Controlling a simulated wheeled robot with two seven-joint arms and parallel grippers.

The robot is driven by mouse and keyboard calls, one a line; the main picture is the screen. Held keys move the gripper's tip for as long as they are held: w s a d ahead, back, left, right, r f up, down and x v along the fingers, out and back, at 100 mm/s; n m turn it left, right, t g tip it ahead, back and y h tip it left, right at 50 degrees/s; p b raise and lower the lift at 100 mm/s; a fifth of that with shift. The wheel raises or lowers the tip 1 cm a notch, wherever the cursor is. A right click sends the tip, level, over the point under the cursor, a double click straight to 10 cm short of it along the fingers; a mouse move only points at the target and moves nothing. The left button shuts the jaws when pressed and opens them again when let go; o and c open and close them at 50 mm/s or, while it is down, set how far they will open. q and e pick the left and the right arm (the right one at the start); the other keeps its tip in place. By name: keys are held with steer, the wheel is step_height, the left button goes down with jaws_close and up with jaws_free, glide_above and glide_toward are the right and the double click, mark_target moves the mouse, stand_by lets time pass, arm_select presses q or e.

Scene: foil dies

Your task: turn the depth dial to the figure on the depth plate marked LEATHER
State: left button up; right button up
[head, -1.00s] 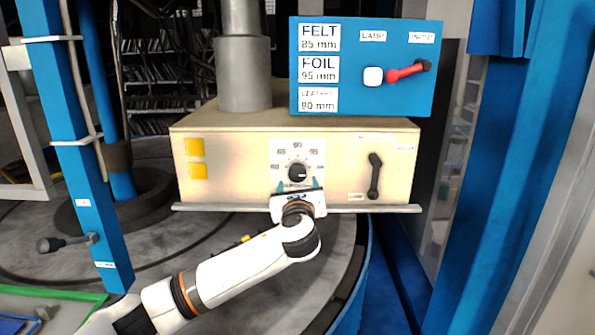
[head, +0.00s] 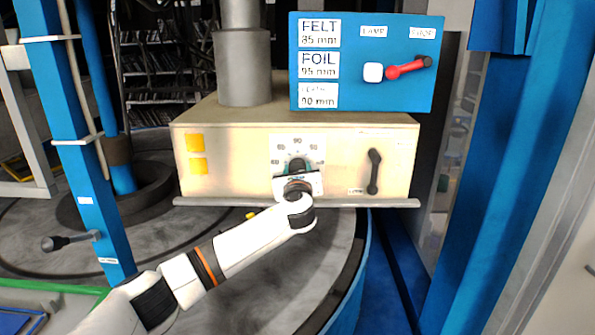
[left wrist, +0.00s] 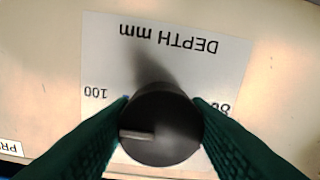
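The black round depth dial (head: 297,164) sits on the beige box's front, on a white scale plate (head: 312,145) with 90 at the top. In the left wrist view, upside down, the dial (left wrist: 165,125) has its pale pointer line turned left, toward the 100 side; 80 is partly hidden at right. My left gripper (head: 298,170) is at the dial, its green fingers (left wrist: 162,105) against both sides with no clear gap. The depth plate's blurred third label (head: 318,96) reads 90 mm, its word resembling LEATHER; FELT is 85 mm and FOIL 95 mm. My right gripper is out of view.
A blue panel (head: 350,100) above the box carries a white button (head: 373,72) and a red lever (head: 405,68). A black lever (head: 374,172) is on the box right of the dial. A ledge (head: 390,203) runs below. A blue post (head: 80,160) stands at left.

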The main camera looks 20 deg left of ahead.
arm_select(q)
steer(key=c, duration=0.4)
steer(key=shift+n, duration=0.3)
steer(key=n+b, duration=0.1)
steer(key=n, duration=0.1)
steer(key=shift+f+n, duration=0.15)
steer(key=shift+n, duration=0.15)
steer(key=n+b, duration=0.2)
steer(key=n, duration=0.3)
steer(key=n+b, duration=0.2)
steer(key=n, duration=0.3)
steer(key=shift+n+b, duration=1.05)
steer(key=shift+n, duration=1.15)
